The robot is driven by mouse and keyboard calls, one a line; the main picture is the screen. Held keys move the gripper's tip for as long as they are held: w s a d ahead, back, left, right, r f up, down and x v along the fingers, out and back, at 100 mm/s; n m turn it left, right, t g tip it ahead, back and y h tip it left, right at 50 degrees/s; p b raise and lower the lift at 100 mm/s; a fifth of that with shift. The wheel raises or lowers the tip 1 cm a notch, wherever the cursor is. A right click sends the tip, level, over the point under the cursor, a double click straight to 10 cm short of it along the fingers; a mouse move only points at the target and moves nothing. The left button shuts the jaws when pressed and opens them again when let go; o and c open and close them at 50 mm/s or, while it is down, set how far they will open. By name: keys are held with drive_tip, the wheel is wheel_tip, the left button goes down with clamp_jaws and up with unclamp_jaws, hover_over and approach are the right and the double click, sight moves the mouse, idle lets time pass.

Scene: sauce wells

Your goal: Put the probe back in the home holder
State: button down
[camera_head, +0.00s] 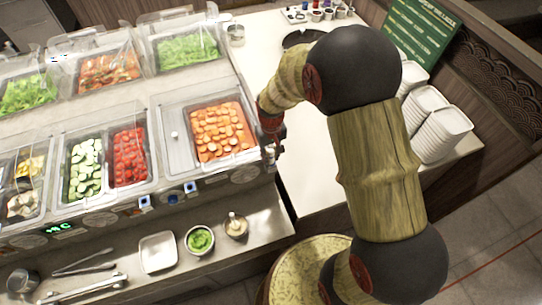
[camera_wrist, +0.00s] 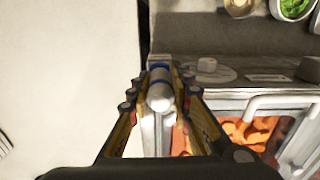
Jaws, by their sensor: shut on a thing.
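My gripper (camera_wrist: 158,82) is shut on the probe (camera_wrist: 159,97), a white rounded piece with a blue band, seen between the two fingers in the wrist view. In the head view my gripper (camera_head: 273,138) is at the right end of the sauce-well counter, beside the carrot well. The probe is mostly hidden there. A pale upright piece shows just beyond the probe in the wrist view; I cannot tell if it is the home holder or if the probe touches it.
The carrot well (camera_head: 222,130) with its clear lid is just left of my gripper. A white side counter (camera_head: 310,160) lies to the right, with stacked white containers (camera_head: 440,120).

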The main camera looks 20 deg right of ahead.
drive_tip(key=c, duration=1.5)
unclamp_jaws()
drive_tip(key=shift+c, duration=0.2)
wheel_tip(320, 180, up, 12)
drive_tip(key=shift+s+f, duration=0.2)
drive_tip(key=shift+s, duration=0.1)
drive_tip(key=s+r+t+b, duration=0.2)
drive_tip(key=s+t+b, duration=0.3)
drive_tip(key=s+b, duration=1.2)
drive_tip(key=s, duration=0.2)
drive_tip(key=shift+s+r+t, duration=0.3)
drive_tip(key=shift+r, duration=0.05)
